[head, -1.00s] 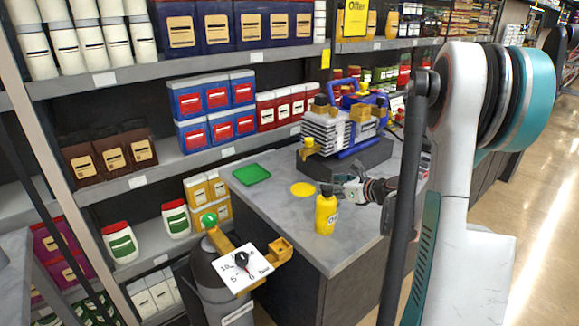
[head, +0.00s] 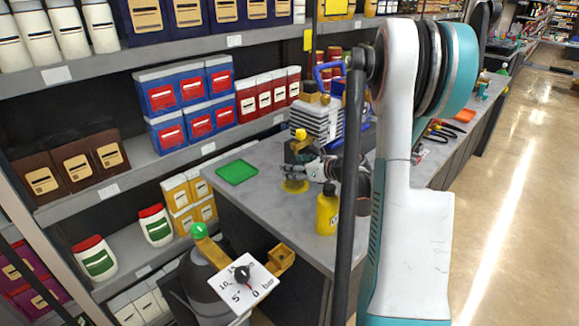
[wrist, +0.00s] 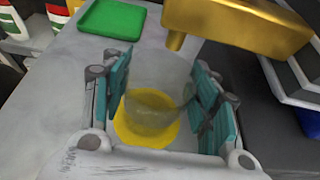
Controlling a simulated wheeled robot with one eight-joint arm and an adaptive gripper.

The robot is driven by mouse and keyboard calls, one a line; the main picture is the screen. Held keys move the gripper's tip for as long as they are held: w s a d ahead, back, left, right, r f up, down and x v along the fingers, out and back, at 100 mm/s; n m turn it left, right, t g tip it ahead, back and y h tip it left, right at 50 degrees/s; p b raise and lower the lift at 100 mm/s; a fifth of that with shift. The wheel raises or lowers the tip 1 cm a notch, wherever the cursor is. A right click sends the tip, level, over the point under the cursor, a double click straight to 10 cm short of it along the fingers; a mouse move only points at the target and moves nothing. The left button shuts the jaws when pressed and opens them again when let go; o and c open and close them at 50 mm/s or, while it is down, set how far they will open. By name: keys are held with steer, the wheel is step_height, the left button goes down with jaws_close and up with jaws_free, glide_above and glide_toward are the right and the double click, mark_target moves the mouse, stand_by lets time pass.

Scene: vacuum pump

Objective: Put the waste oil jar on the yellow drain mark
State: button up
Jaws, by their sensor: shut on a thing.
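The waste oil jar (wrist: 158,92) is a clear, see-through vessel with a little murky liquid at its bottom. My gripper (wrist: 160,98) is shut on it, with a teal pad on each side. In the wrist view the jar stands over the yellow drain mark (wrist: 146,138), whose near edge shows past it. In the head view my gripper (head: 302,170) is at the drain mark (head: 294,187), beside the pump. The jar is hard to make out there. I cannot tell whether its base touches the counter.
A brass spout (wrist: 240,25) of the vacuum pump (head: 318,120) juts out close beyond the jar. A yellow bottle (head: 327,212) stands nearer on the counter. A green tray (head: 237,172) lies to the left, with bare counter around it.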

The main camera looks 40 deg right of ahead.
steer(key=shift+s+r, duration=0.1)
steer(key=o, duration=1.2)
steer(key=shift+c, duration=0.2)
steer(key=shift+s+r, duration=0.15)
steer(key=shift+s, duration=0.15)
steer(key=a+p+v, duration=0.1)
steer(key=p+v, duration=0.2)
steer(key=v, duration=0.8)
steer(key=shift+d+p, duration=0.4)
steer(key=shift+d, duration=0.05)
steer(key=shift+s, duration=0.15)
